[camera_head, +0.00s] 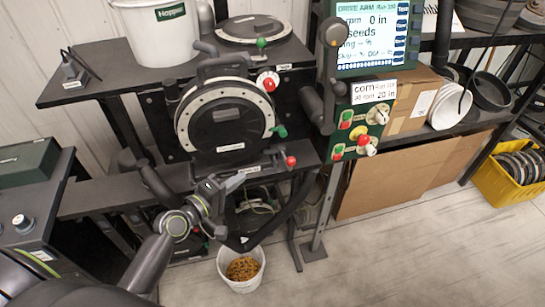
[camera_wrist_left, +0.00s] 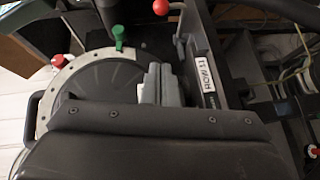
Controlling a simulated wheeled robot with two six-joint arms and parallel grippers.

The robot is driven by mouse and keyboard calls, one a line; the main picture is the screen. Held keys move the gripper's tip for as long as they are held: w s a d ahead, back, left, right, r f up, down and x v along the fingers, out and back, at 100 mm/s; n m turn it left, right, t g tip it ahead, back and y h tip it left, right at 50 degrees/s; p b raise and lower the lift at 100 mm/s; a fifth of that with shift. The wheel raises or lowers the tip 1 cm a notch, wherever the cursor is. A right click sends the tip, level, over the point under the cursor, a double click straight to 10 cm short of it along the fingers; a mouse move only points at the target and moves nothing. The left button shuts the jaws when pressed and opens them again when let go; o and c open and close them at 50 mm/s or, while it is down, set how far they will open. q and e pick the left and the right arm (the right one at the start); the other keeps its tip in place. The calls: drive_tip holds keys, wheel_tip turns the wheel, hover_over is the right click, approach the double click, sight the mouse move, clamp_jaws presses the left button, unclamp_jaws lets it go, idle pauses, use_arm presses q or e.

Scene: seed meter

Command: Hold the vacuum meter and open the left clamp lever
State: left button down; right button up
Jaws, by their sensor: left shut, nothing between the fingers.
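The vacuum meter (camera_head: 225,122) is a black round housing with a pale bolted ring, upright on the dark stand. In the left wrist view its pale rim (camera_wrist_left: 62,80) shows at the left, partly hidden by my wrist. A green-tipped lever (camera_head: 278,131) is at its lower right edge, and a red ball lever (camera_head: 291,161) stands below it to the right. In the left wrist view the green tip (camera_wrist_left: 118,36) and red ball (camera_wrist_left: 160,7) show near the top. I cannot tell which is the left clamp lever. My left gripper (camera_head: 234,182) is shut and empty, just below the meter. My right gripper is out of view.
A control post with a lit screen (camera_head: 372,38) stands right of the meter. A white bucket of seed (camera_head: 241,270) is on the floor below. A large white bucket (camera_head: 158,35) stands at the back left.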

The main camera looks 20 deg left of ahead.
use_arm(q)
drive_tip(key=s+d+p+x, duration=0.1)
drive_tip(key=d+p+x, duration=0.1)
drive_tip(key=x, duration=1)
drive_tip(key=shift+w+d+f+p, duration=0.15)
drive_tip(key=shift+w+d+p, duration=0.15)
drive_tip(key=shift+d+p, duration=0.15)
